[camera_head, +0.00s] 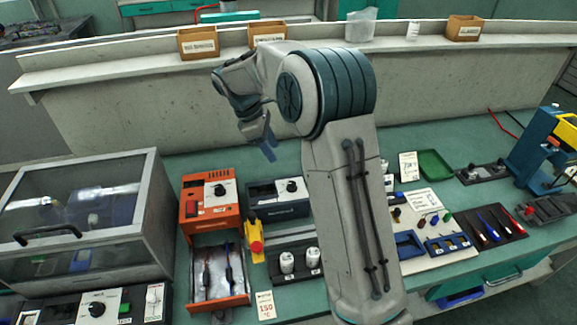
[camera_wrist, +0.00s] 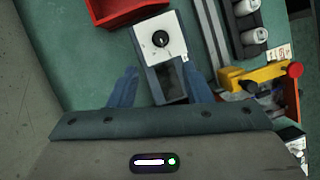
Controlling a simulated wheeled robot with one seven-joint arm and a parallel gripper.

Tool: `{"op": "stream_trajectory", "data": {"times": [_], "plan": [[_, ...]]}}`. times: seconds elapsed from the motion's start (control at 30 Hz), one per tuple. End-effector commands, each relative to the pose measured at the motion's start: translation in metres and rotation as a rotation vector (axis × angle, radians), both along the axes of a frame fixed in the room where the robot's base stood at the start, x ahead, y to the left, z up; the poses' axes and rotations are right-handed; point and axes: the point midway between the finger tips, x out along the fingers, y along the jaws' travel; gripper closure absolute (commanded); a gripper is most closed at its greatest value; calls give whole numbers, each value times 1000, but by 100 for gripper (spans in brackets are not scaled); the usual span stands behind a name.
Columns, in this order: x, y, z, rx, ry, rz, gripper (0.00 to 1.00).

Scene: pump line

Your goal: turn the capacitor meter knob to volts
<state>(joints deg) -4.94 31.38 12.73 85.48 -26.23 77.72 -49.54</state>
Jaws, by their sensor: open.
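The capacitor meter, a dark blue box with a white panel, shows in the head view (camera_head: 277,197) behind the small parts, left of my arm. In the wrist view the meter (camera_wrist: 157,85) lies below my gripper. Its round black knob (camera_wrist: 160,39) sits on the white panel and also shows in the head view (camera_head: 291,186). The knob has a pale mark, but its setting is too small to read. My gripper (camera_wrist: 160,75) is open and empty, its blue fingers on either side of the meter in the wrist view. In the head view my gripper (camera_head: 268,146) hangs above the bench, apart from the knob.
An orange meter (camera_head: 209,200) with its own knob stands left of the capacitor meter. A yellow holder with a red button (camera_head: 256,246) and two white cylinders (camera_head: 299,262) are nearby. A red tray (camera_wrist: 125,10) is close in the wrist view. Bench behind is clear.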

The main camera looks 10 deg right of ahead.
Motion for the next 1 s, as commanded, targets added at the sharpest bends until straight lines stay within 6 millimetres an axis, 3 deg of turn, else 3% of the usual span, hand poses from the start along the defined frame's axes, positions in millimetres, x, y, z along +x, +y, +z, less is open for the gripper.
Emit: {"op": "stream_trajectory", "data": {"times": [0.17,0.5,0.7,1.0], "plan": [[-1,-6,-18,-2,5,5,55],[-9,-34,-83,-2,5,0,55],[-12,-45,-113,-1,4,0,55],[-13,-51,-127,-1,0,2,55]]}}
